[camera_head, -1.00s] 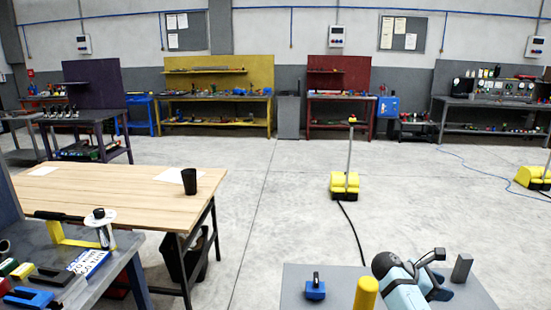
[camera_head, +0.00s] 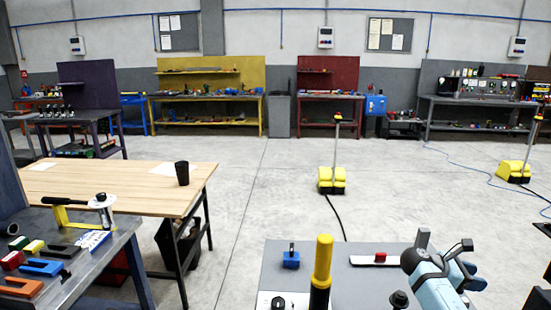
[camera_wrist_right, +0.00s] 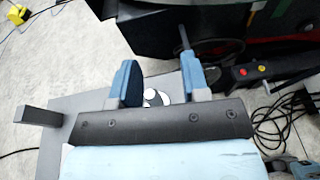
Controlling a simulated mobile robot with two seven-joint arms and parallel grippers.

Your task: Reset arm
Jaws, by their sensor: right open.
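My right gripper (camera_head: 472,277) is at the lower right of the head view, on its light blue wrist, over the right side of a grey table (camera_head: 352,280). In the right wrist view its two blue fingers (camera_wrist_right: 160,82) stand apart with a gap between them. Nothing is held in the gap. A small round white thing shows beyond the fingers; I cannot tell what it is. My left gripper is not in view.
A wooden table (camera_head: 120,185) is at left. The floor between is open.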

